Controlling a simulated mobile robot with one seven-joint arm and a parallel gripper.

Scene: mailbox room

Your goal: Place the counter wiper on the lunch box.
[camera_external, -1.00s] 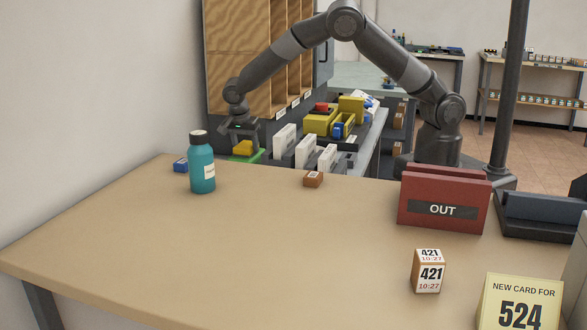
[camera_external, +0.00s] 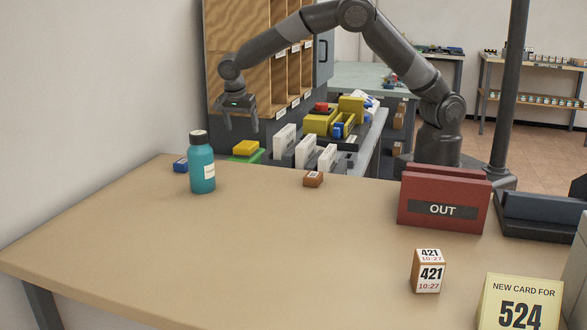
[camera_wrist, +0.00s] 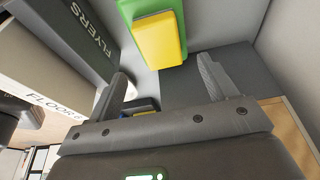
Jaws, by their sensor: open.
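A yellow block, which looks like the counter wiper (camera_external: 246,147), rests on a green item that looks like the lunch box (camera_external: 243,158), beyond the far edge of the table. In the wrist view, the yellow wiper (camera_wrist: 158,40) lies flat on the green lunch box (camera_wrist: 129,9), with green showing along its side. My gripper (camera_external: 240,129) is above them, apart from the wiper, with its fingers spread and nothing between them. The table edge hides the lower part of the lunch box in the external view.
A teal bottle (camera_external: 202,165) and a small blue object (camera_external: 181,165) stand at the table's far left. White upright dividers (camera_external: 306,152) stand right of the lunch box, and a wooden pigeonhole cabinet (camera_external: 245,45) rises behind. The table's middle is clear.

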